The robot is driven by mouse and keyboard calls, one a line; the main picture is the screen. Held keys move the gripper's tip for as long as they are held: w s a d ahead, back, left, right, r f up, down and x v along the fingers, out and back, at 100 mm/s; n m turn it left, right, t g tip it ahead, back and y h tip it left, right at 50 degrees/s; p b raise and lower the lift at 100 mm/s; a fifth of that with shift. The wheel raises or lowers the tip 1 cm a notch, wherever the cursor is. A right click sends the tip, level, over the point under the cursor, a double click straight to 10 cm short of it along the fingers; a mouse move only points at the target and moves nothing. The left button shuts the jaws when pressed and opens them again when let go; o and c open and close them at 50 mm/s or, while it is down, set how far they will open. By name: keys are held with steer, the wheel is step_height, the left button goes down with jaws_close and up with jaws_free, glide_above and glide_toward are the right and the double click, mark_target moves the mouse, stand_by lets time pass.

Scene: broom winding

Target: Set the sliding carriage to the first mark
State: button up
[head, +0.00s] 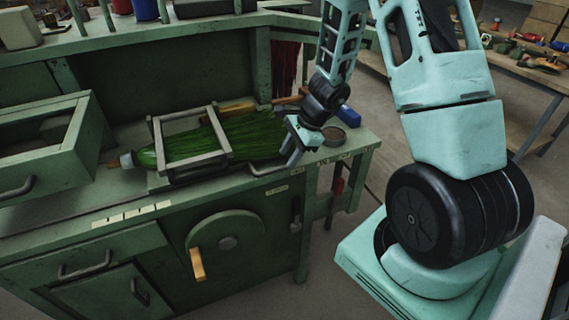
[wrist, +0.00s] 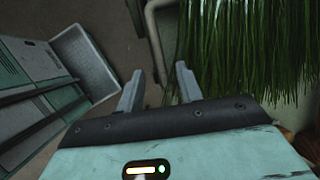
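The carriage, as far as I can tell, is a grey rectangular frame (head: 222,133) lying over green broom bristles (head: 250,135) on the workbench. A grey bent handle (head: 262,171) sticks out at the bench's front edge, right of the frame; its link to the frame is unclear. My gripper (head: 289,158) is beside the handle's right end. In the wrist view my gripper (wrist: 160,75) is open and empty, with the handle (wrist: 153,38) ahead between its fingers, apparently not gripped. Pale marks (head: 130,213) run along the front edge at left, and a small label (head: 277,189) is below the handle.
A round crank wheel (head: 228,242) with a wooden grip is on the bench front. An open drawer box (head: 45,150) stands at left. A round tin (head: 334,136) and a blue object (head: 348,116) are right of my gripper. Bristles hang close beside my fingers.

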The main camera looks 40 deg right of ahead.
mark_target(284, 166)
steer(key=shift+x, duration=1.8)
jaws_close()
